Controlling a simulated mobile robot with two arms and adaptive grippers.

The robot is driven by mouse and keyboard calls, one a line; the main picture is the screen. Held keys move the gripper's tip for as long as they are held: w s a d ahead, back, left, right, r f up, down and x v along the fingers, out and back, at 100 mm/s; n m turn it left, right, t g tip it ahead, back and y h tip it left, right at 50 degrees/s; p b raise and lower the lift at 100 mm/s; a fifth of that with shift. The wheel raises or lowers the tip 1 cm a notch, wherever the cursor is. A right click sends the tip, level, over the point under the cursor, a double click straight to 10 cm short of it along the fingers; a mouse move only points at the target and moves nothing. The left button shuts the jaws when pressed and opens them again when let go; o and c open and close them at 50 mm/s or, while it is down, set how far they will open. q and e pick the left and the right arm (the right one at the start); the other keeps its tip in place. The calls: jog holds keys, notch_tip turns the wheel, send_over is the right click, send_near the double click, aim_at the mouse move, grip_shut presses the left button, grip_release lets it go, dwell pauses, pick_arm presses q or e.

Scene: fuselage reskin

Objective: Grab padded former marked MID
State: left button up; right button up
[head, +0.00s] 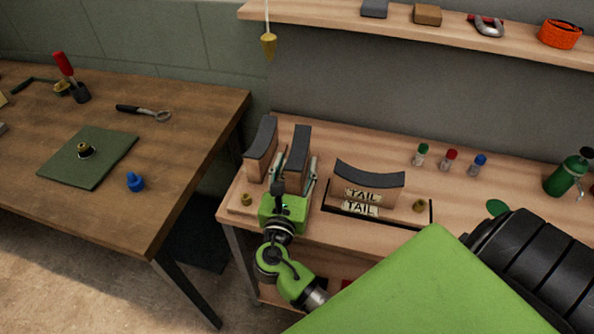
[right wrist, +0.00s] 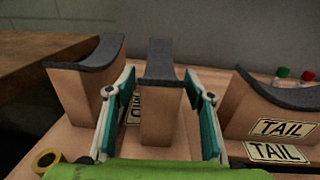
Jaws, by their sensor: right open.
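A wooden former with a dark padded top (head: 298,148) stands upright on the bench, between two other padded formers; it also shows in the right wrist view (right wrist: 162,65). My right gripper (head: 295,172) is open, with one finger on each side of this middle former. In the right wrist view small gaps show between the fingers (right wrist: 160,85) and the wood. A partly hidden label (right wrist: 137,106) shows sideways behind the left finger; I cannot read it fully or tell which piece bears it. My left gripper is not in view.
A curved padded former (head: 260,150) stands close on the left. A former labelled TAIL (head: 370,185) stands on the right, behind a second TAIL label (head: 360,209). Small bottles (head: 450,160) stand farther right. A shelf (head: 340,15) runs above.

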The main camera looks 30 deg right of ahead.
jog(key=shift+s+a, duration=0.1)
grip_shut()
jog(key=shift+r, duration=0.15)
